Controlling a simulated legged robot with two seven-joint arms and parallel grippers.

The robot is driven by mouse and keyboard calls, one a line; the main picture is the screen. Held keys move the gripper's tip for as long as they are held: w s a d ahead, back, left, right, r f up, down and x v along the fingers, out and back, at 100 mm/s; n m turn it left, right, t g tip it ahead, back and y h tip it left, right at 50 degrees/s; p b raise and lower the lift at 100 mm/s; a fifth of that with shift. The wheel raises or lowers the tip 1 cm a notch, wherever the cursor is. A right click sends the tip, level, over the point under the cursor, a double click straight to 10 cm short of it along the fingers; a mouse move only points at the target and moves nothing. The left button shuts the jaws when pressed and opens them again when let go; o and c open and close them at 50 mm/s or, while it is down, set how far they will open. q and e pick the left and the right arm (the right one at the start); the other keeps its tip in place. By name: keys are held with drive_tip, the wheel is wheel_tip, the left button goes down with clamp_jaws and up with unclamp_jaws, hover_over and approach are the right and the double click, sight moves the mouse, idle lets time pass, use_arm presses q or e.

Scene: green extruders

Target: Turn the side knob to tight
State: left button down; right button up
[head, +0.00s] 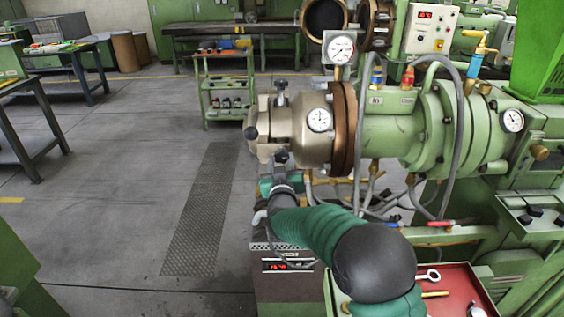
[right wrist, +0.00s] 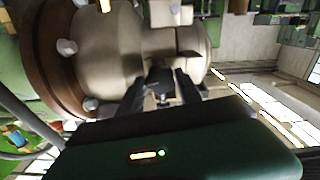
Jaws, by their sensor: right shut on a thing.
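The beige extruder head (head: 300,125) juts left from the green machine and carries several dark knobs. The side knob (head: 281,157) is on the near, lower side of the head. My right gripper (head: 281,172) is at this knob, reaching in from below. In the right wrist view the knob (right wrist: 160,77) shows dark between the two fingers of my right gripper (right wrist: 161,92), which is shut on it. The fingers partly hide the knob, and its turn angle cannot be read. My left gripper is not in view.
A brown flange ring (head: 344,128) and pressure gauges (head: 319,119) are close to the right. Grey hoses (head: 452,130) hang from the machine. A red tray (head: 460,285) with tools is at the lower right. Floor to the left is clear, with a green cart (head: 226,85) behind.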

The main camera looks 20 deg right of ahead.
drive_tip(key=c, duration=0.4)
